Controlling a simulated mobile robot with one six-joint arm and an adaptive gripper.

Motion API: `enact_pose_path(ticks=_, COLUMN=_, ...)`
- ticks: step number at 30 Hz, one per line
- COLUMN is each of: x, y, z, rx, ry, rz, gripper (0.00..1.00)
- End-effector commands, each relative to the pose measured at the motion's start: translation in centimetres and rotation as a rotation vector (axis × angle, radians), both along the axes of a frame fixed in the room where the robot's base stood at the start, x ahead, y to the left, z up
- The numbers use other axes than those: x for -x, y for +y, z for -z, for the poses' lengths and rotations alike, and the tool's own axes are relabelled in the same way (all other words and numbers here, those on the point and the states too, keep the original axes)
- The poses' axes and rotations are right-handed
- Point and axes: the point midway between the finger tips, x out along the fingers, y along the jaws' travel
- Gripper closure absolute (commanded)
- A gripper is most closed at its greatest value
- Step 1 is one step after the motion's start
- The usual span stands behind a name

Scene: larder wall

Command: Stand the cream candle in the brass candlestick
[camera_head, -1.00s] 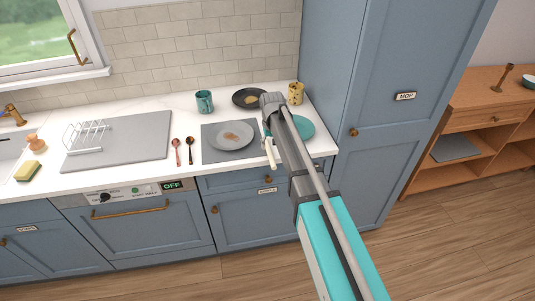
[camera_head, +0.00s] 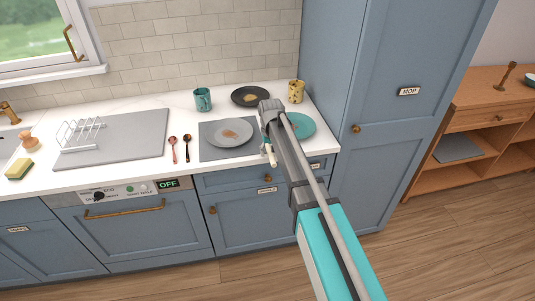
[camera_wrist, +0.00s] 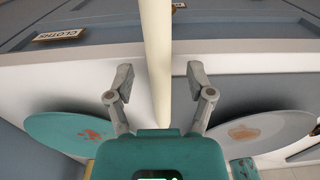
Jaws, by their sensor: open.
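The cream candle (camera_wrist: 157,60) runs lengthwise between the two open fingers of my gripper (camera_wrist: 160,78) in the wrist view, with a gap on either side. Its near end is hidden behind the gripper body. In the head view the candle (camera_head: 270,156) shows as a short pale stick beside my arm at the counter's front edge. My arm hides most of the gripper there. I cannot tell whether the candle rests on the counter. The brass candlestick (camera_head: 505,76) stands upright on the wooden sideboard at the far right, away from my gripper.
A teal plate (camera_head: 301,125) and a grey plate (camera_head: 229,133) flank the candle. A dark plate (camera_head: 250,96), a teal mug (camera_head: 203,99) and a yellow mug (camera_head: 296,91) stand behind. A tall blue cabinet (camera_head: 385,120) separates the counter from the sideboard (camera_head: 475,118).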

Motion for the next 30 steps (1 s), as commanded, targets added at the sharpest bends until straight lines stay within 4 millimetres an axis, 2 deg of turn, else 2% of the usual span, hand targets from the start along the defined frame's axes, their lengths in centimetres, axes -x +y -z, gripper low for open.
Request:
enact_pose_path(ticks=19, x=0.02, y=0.08, z=0.18, rx=0.0, ry=0.0, rz=-0.001, gripper=0.31)
enact_pose_path(ticks=20, x=0.02, y=0.08, z=0.18, rx=0.0, ry=0.0, rz=-0.001, gripper=0.35)
enact_pose_path(ticks=30, x=0.03, y=0.11, z=0.19, rx=0.0, ry=0.0, rz=-0.001, gripper=0.98)
